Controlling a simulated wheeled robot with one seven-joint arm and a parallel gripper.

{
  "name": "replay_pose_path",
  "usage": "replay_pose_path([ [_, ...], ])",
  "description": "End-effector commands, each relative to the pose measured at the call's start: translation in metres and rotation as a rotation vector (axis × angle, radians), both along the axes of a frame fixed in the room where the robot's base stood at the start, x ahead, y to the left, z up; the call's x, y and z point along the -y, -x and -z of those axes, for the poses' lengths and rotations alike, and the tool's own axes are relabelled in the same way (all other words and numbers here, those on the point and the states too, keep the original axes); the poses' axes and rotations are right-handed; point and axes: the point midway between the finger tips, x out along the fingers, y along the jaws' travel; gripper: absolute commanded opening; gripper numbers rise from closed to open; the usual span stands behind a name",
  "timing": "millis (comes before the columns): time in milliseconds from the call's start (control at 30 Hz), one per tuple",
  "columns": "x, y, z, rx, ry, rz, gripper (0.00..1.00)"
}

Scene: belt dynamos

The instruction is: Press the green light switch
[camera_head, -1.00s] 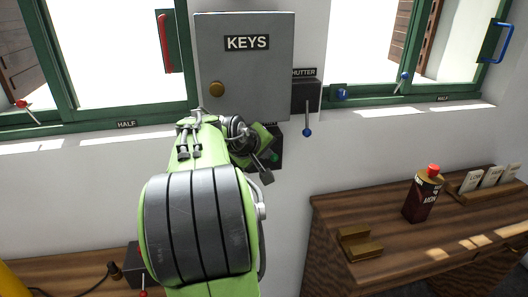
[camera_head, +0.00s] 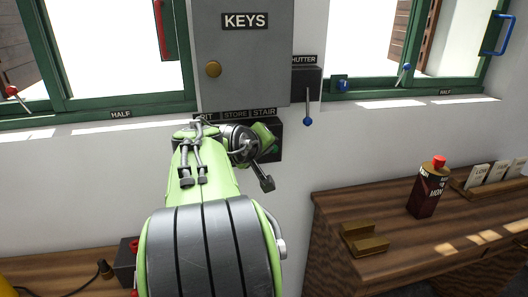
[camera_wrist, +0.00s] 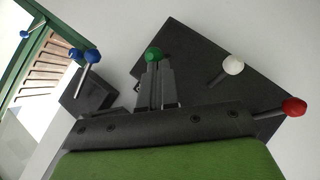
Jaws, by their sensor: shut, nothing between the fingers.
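The green light switch (camera_wrist: 153,54) is a lever with a round green knob on a dark switch box (camera_wrist: 190,50), seen in the wrist view. My gripper (camera_wrist: 156,68) is shut and empty, its fingertips right at the green knob. I cannot tell whether they touch it. On the same box are a white-knobbed lever (camera_wrist: 232,65) and a red-knobbed lever (camera_wrist: 294,106) to the right. In the head view, the box (camera_head: 277,128), with labels including STORE and STAIR, is largely hidden behind my arm.
A grey KEYS cabinet (camera_head: 240,60) hangs just above the switch box. A shutter box (camera_head: 307,82) with a blue-knobbed lever is to its right. A wooden desk (camera_head: 400,230) with a dark bottle (camera_head: 427,190) stands at the right. Green-framed windows are on both sides.

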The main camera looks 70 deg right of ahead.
Motion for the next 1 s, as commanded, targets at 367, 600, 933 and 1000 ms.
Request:
replay_pose_path([
  [367, -0.008, 0.004, 0.030, 0.022, 0.038, -0.001, 0.00],
  [600, -0.009, 0.005, 0.045, 0.023, 0.038, 0.000, 0.00],
  [933, -0.008, 0.005, 0.051, 0.023, 0.038, 0.000, 0.00],
  [1000, -0.008, 0.005, 0.050, 0.023, 0.038, 0.000, 0.00],
])
